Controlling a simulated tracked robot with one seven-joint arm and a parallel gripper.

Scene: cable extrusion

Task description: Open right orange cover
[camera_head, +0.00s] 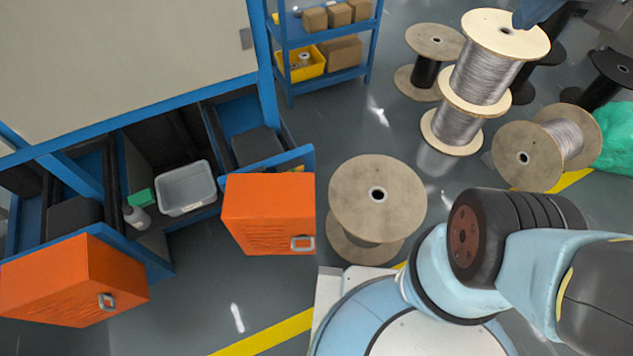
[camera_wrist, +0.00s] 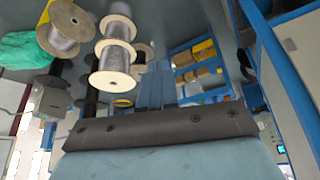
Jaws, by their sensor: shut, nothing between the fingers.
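The right orange cover (camera_head: 262,222) is a box-shaped panel with slits, at the front of the right blue frame below the large grey panel in the head view. Its metal handle (camera_head: 303,243) is at its lower right corner. A similar left orange cover (camera_head: 70,278) has its own handle (camera_head: 106,301). In the wrist view, the blue fingers of my gripper (camera_wrist: 157,86) are together and empty, beyond a dark bar. They are clear of both covers, and no cover can be made out in that view.
An empty wooden spool (camera_head: 350,195) stands just right of the right cover. Wire-wound spools (camera_head: 482,85) stand behind, near a blue shelf (camera_head: 325,60) with boxes. A grey bin (camera_head: 186,188) and bottle sit between the covers. Floor in front of the covers is clear.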

